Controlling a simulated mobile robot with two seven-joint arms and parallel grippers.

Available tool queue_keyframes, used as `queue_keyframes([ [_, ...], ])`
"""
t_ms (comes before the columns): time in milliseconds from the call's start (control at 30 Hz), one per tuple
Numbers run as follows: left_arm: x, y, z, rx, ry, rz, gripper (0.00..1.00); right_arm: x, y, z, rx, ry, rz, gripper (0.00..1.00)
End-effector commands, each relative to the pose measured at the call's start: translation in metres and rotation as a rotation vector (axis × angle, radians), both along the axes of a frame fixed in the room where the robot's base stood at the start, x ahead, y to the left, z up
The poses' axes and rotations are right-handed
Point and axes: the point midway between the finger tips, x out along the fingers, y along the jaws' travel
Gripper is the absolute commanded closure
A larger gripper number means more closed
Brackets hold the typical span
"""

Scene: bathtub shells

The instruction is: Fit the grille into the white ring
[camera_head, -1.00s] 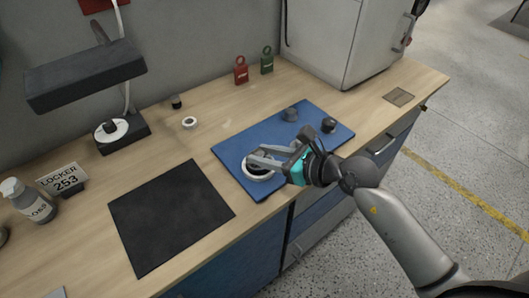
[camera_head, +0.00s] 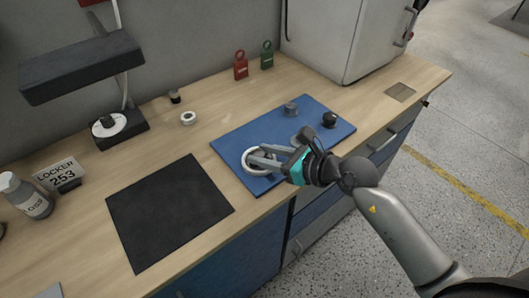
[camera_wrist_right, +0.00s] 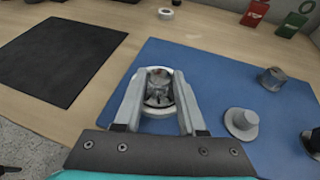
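The white ring (camera_head: 245,168) lies on the blue mat, and it also shows in the right wrist view (camera_wrist_right: 154,113). The grille (camera_wrist_right: 158,88) is a grey, spoked piece seen within the ring's outline; whether it is seated or just above cannot be told. My right gripper (camera_head: 262,154) is over the ring. Its two fingers flank the grille and appear shut on it, covering parts of the ring's sides. My left gripper is not in view.
The blue mat (camera_head: 228,150) also bears a grey hat-shaped plug (camera_wrist_right: 241,124), a grey knob (camera_head: 290,108) and a dark knob (camera_head: 329,120). A black mat (camera_head: 170,212) lies left. A small white roll (camera_head: 188,118) stands behind.

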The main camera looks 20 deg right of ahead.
Motion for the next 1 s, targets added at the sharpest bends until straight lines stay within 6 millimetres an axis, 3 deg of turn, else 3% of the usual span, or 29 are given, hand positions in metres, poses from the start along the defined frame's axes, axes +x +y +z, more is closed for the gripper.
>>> queue_keyframes([
  [267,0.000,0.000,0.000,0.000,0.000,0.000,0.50,0.000,0.000,0.001,0.000,0.000,0.000,0.30],
  [700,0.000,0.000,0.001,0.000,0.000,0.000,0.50,-0.003,-0.002,0.002,-0.001,0.001,0.000,0.30],
  [1000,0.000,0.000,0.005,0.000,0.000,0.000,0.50,-0.034,-0.023,0.016,-0.004,0.004,0.000,0.30],
])
